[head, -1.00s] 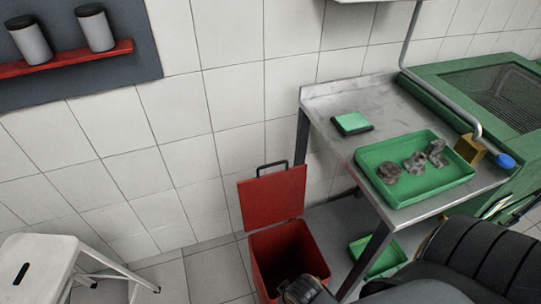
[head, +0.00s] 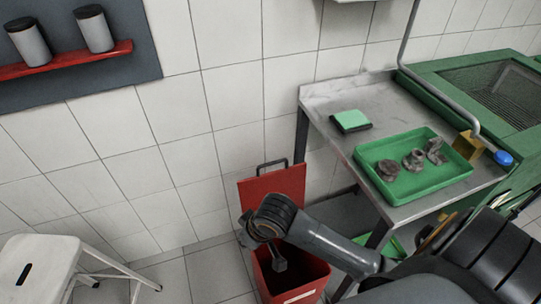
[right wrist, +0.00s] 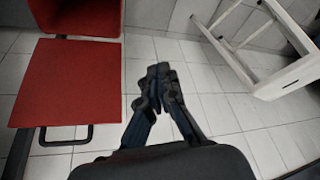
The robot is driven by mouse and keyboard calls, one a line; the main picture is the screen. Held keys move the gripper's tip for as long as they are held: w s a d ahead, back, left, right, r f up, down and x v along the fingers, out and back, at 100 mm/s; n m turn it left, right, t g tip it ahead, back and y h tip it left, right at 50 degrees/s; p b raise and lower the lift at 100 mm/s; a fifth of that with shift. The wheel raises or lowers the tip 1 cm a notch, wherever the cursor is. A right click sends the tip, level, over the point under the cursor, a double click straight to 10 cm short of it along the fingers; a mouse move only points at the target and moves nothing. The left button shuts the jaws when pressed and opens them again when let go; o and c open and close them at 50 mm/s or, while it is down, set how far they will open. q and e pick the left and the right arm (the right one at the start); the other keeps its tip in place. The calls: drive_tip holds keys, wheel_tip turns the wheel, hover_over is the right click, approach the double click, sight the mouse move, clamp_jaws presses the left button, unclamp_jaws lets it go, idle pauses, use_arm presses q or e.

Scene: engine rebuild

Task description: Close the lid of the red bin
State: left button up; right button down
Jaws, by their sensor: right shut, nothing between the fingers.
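The red bin (head: 310,278) stands on the floor below the wall, left of the metal table, partly hidden by my right arm. Its red lid (head: 275,183) is open and stands up at the back, with a black handle (head: 271,164) on its upper edge. In the right wrist view the lid (right wrist: 67,80) is at the left, with the handle (right wrist: 67,138) below it. My right gripper (right wrist: 160,72) is shut and empty, beside the lid and apart from it, over the floor. In the head view my arm crosses in front of the lid's lower part. My left gripper is not in view.
A white stool (head: 42,252) stands at the left, with free tiled floor between it and the bin. The metal table (head: 330,100) at the right holds a green tray (head: 408,190) of metal parts and a green-topped block (head: 350,121).

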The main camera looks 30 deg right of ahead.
drive_tip(key=w+d+r+m+h, duration=0.25)
drive_tip(key=w+d+r, duration=0.35)
drive_tip(key=w+d, duration=0.4)
drive_tip(key=w+d+r+m+h, duration=0.1)
drive_tip(key=w+d+r+m, duration=0.35)
drive_tip(key=w+d, duration=0.6)
wheel_tip(320, 180, down, 8)
drive_tip(key=s+n+p, duration=0.1)
drive_tip(key=shift+f, duration=0.15)
drive_tip(key=shift+y, duration=0.25)
drive_tip(key=shift+s+p, duration=0.1)
drive_tip(key=shift+p, duration=0.25)
